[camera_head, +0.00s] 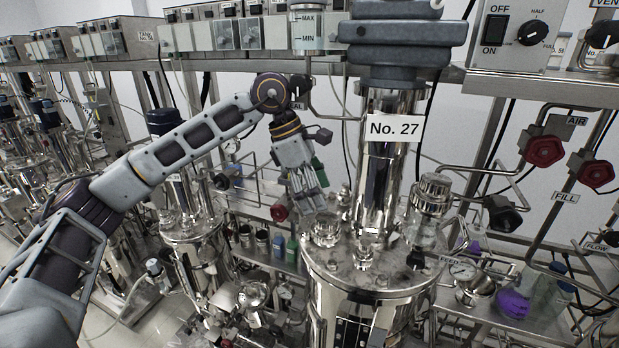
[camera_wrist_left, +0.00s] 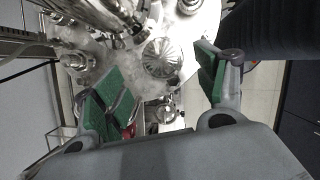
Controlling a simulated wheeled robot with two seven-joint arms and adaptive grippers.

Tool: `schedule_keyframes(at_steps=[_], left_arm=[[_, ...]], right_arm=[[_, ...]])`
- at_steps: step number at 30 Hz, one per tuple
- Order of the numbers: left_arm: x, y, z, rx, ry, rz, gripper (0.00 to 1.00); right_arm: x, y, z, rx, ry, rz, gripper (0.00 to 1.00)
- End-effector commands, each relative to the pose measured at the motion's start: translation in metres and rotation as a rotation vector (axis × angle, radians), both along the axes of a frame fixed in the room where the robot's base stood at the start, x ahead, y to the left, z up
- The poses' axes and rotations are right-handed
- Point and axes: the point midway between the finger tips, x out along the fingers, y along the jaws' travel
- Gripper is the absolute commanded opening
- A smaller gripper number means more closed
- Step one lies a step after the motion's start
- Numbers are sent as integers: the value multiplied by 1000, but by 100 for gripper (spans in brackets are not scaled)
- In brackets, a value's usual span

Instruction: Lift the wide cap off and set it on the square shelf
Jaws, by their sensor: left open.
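My left gripper (camera_head: 308,194) hangs with its fingers pointing down above the lid of the steel vessel (camera_head: 372,268) marked No. 27. It is open and empty. A round, ribbed metal cap (camera_head: 327,229) stands on the lid just below the fingers. In the left wrist view this cap (camera_wrist_left: 162,58) lies beyond and between the green-padded fingers of the gripper (camera_wrist_left: 158,72), apart from both. A larger stepped metal cap (camera_head: 433,190) stands on the lid's right side. I cannot tell for sure which one is the wide cap. I cannot make out a square shelf with certainty. My right gripper is out of view.
The tall steel column with its No. 27 label (camera_head: 395,128) rises close to the right of my gripper. Pipes and red valve knobs (camera_head: 543,148) stand at the right. A shelf with a purple flask (camera_head: 513,302) lies at the lower right. Another vessel (camera_head: 190,225) stands left.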

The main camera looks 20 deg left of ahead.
Motion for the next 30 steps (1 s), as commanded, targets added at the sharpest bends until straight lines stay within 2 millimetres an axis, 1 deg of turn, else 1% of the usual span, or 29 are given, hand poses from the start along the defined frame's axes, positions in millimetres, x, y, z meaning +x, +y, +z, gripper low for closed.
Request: schedule_keyframes(at_steps=[9, 15, 21, 30], left_arm=[[2, -14, -35, 1, 2, -2, 72], [4, -21, -52, 1, 2, -2, 72], [5, -24, -59, 0, 0, -1, 72], [5, -25, -60, 0, 0, -1, 72]], right_arm=[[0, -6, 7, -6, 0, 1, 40], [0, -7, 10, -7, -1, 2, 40], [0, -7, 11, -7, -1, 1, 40], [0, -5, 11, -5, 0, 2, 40]])
